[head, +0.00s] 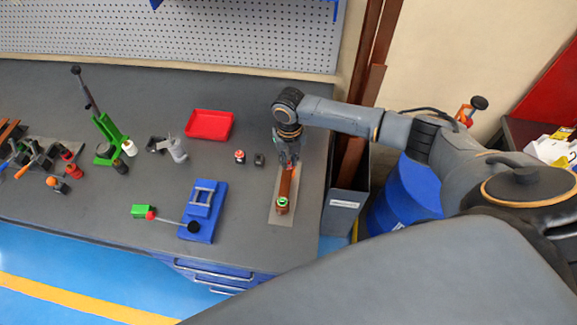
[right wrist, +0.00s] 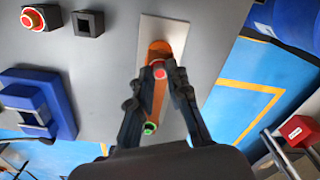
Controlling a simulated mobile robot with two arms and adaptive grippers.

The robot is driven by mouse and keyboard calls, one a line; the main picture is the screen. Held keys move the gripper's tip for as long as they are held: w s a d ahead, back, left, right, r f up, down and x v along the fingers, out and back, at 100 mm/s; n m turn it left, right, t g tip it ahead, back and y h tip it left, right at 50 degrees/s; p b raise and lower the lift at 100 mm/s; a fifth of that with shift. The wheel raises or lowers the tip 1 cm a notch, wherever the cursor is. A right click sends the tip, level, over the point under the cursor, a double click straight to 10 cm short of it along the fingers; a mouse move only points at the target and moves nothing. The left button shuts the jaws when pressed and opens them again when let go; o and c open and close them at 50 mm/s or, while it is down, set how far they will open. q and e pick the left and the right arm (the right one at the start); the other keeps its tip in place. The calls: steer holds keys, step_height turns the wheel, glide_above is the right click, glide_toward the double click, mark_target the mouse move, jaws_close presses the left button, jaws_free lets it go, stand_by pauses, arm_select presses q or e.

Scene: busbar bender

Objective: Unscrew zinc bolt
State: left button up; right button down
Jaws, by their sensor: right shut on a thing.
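A copper busbar (head: 285,190) lies lengthwise on a light grey plate (head: 274,212) near the right end of the bench. A green-ringed round piece (head: 282,201) sits on its near end, and also shows in the right wrist view (right wrist: 150,128). My right gripper (head: 289,163) points down over the far part of the busbar. In the right wrist view its fingertips (right wrist: 161,74) are closed around a small red-topped piece (right wrist: 159,69), which seems to be the zinc bolt. The fingers hide most of it, so its thread and seating cannot be seen. My left gripper is not in view.
A red-ringed round part (head: 240,156) and a black square block (head: 259,159) stand left of the plate. A blue device with a lever (head: 203,210), a red tray (head: 209,124) and a green press (head: 108,138) are farther left. A grey bin (head: 345,208) stands beyond the bench's right edge.

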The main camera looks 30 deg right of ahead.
steer(key=shift+d+n, duration=0.15)
steer(key=shift+n, duration=0.35)
steer(key=n+b, duration=0.1)
steer(key=n, duration=0.2)
steer(key=shift+f, duration=0.1)
steer(key=shift+n, duration=1.3)
steer(key=c, duration=1.6)
jaws_free()
steer(key=shift+o, duration=0.2)
steer(key=shift+s, duration=0.1)
